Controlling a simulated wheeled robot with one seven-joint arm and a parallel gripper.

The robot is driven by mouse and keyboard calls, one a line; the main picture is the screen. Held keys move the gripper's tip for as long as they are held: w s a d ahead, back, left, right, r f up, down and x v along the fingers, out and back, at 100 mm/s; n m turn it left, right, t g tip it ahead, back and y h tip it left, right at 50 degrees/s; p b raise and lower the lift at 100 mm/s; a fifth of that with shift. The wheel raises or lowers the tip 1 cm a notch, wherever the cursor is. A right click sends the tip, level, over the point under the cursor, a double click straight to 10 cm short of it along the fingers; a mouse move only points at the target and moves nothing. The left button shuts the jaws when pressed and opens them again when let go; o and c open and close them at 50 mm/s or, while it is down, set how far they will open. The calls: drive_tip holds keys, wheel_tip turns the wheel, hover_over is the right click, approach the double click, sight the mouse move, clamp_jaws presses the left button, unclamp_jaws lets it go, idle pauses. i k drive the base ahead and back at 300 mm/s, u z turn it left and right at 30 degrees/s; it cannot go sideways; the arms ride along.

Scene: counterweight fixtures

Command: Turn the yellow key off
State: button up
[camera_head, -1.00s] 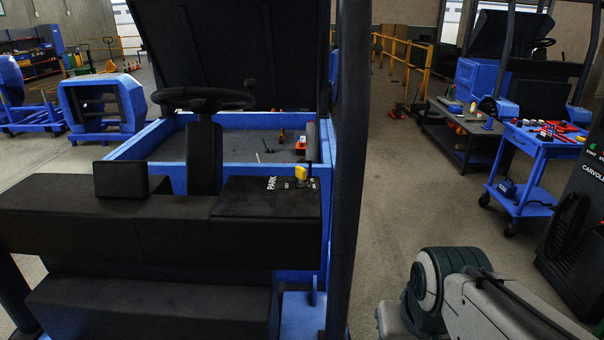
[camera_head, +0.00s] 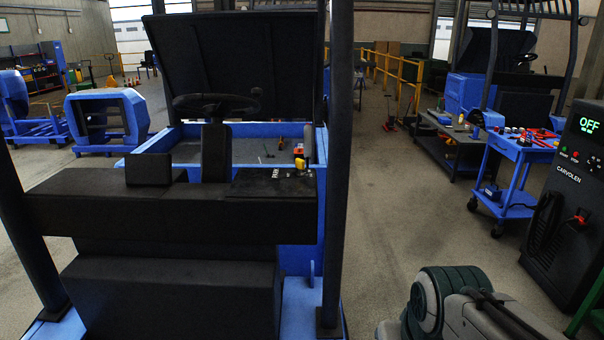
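The yellow key (camera_head: 300,163) stands on the right end of the black dashboard panel (camera_head: 265,186) of the blue forklift, beside white PARK lettering. It is small here, and its turn position cannot be read. My gripper is not in view. Part of my own arm (camera_head: 450,305) shows at the bottom right, well to the right of and nearer than the key, outside the forklift's dark post.
The dark upright post (camera_head: 338,170) stands just right of the dashboard. A steering wheel (camera_head: 214,103) sits behind it. A charger cabinet (camera_head: 570,200) reading OFF and a blue tool cart (camera_head: 520,155) stand at right. Open floor lies between post and cart.

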sight(299, 164)
drive_tip(key=k, duration=0.4)
drive_tip(key=z, duration=0.95)
drive_tip(key=i, duration=4.15)
drive_tip(key=u, duration=4.5)
drive_tip(key=i, duration=0.6)
